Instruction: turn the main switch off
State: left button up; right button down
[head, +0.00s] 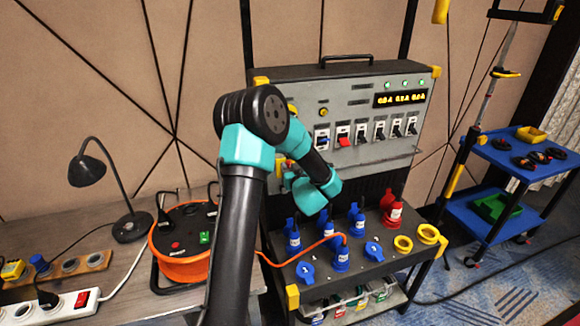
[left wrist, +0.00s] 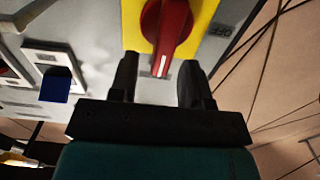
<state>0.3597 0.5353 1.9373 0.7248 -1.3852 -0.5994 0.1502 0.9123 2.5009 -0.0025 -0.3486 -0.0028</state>
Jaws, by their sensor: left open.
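The main switch is a red rotary knob (left wrist: 170,22) on a yellow plate (left wrist: 210,12) in the left wrist view. Its white mark points down in that picture, and an upside-down OFF label (left wrist: 218,31) stands to the right. My left gripper (left wrist: 159,64) is open, one black finger on each side of the knob's lower end. I see no clear contact with the knob. In the head view my left arm covers most of the switch's place and hides the fingertips. My right gripper is in neither view.
The grey panel (head: 355,96) carries a row of breakers, one with a red lever (head: 343,136). Blue plugs (head: 341,255) and red plugs (head: 393,212) stand on the black shelf below. An orange cable reel (head: 184,268) and a desk lamp (head: 88,174) are at left.

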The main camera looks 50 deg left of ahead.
pick_arm(q)
jog(key=shift+w+a, duration=0.3)
jog(key=shift+a, duration=0.3)
